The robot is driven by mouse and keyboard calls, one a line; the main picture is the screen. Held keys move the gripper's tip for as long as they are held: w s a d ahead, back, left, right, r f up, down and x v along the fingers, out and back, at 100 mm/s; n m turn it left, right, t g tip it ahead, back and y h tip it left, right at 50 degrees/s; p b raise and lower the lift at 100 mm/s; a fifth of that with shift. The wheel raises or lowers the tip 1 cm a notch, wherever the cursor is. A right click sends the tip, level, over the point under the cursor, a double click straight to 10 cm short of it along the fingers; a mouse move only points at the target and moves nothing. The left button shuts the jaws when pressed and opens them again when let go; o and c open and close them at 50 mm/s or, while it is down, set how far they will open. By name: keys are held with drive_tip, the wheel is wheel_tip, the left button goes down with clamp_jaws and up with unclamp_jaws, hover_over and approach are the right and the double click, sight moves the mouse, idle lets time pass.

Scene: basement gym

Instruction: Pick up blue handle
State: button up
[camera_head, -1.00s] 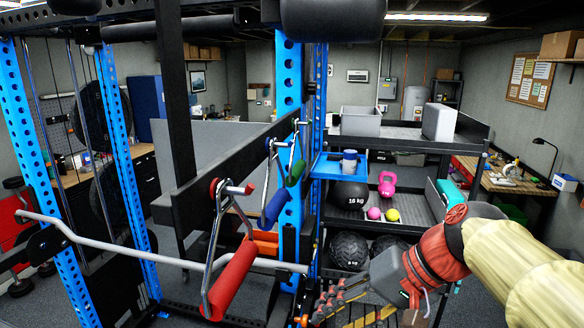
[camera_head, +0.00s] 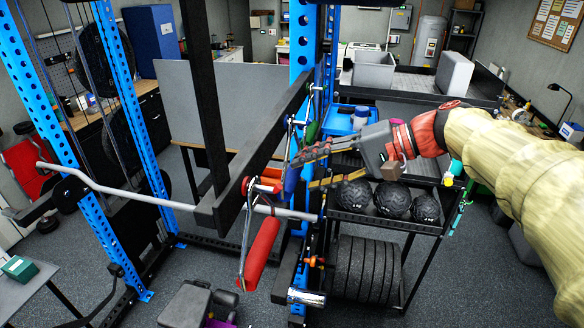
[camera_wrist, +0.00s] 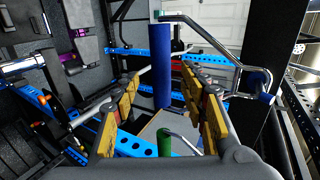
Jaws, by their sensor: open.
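The blue handle (camera_head: 291,178) hangs from the rack's dark beam in the head view, partly hidden by a finger of my gripper (camera_head: 303,172). In the wrist view, the blue handle (camera_wrist: 161,62) hangs upright on a bent metal bracket, ahead of the gap between the fingertips of my gripper (camera_wrist: 161,80). My gripper is open and empty, with one finger on each side of the handle's line in that view. I cannot tell whether the fingertips reach around it.
A green handle (camera_wrist: 164,142) is close below my fingers in the wrist view. A red handle (camera_head: 262,250) hangs nearer the head camera. The dark beam (camera_head: 262,145), blue upright (camera_head: 303,40) and long metal bar (camera_head: 150,198) crowd the space. Black balls (camera_head: 352,196) sit on the shelf.

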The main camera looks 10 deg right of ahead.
drive_tip(key=shift+p+x, duration=0.3)
drive_tip(key=shift+x, duration=1.2)
drive_tip(key=shift+r, duration=0.1)
drive_tip(key=shift+c, duration=1.3)
drive_tip(key=c, duration=0.7)
clamp_jaws()
